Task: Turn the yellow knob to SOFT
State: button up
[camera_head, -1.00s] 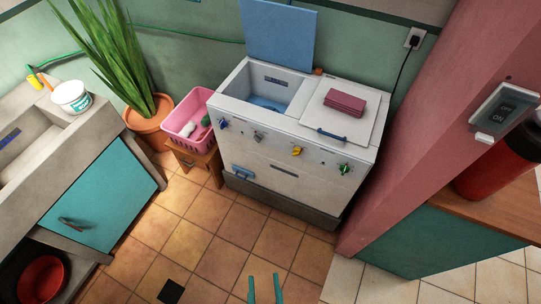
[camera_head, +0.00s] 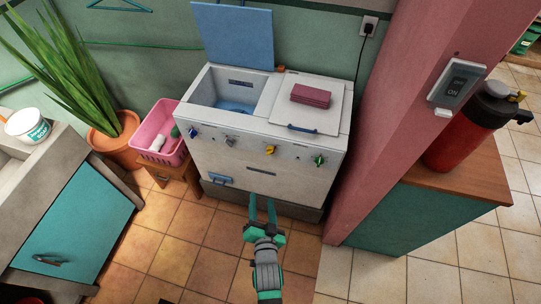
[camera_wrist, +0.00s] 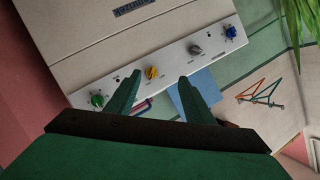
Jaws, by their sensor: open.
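The yellow knob (camera_head: 270,149) is on the front panel of a white twin-tub washing machine (camera_head: 222,160), between a grey knob (camera_head: 230,141) and a green knob (camera_head: 319,160). A blue knob (camera_head: 193,132) is at the panel's left end. The panel lettering is too small to read. In the wrist view the yellow knob (camera_wrist: 151,73) shows just beyond and between the fingertips. My gripper (camera_head: 262,197) is open and empty, in front of the machine and below the yellow knob, apart from it. It also shows in the wrist view (camera_wrist: 158,84).
A pink basket (camera_head: 160,135) stands on a small wooden stool left of the machine. A pink pillar (camera_head: 395,110) and a counter with a red flask (camera_head: 465,130) are on the right. Tiled floor in front is clear.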

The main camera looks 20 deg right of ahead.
aim_at(270, 154)
jog(key=shift+w+d+f+m+g+h, duration=0.15)
jog(key=shift+w+d+f+m, duration=0.25)
jog(key=shift+w+d, duration=1.95)
jog(key=shift+w+d+f+m+g+h, duration=0.15)
jog(key=shift+w+d+m, duration=0.55)
jog(key=shift+w, duration=3.25)
jog(key=shift+w+d+f+m+h, duration=0.3)
jog(key=shift+w+d, duration=1.35)
jog(key=shift+w, duration=1.5)
jog(key=c, duration=1)
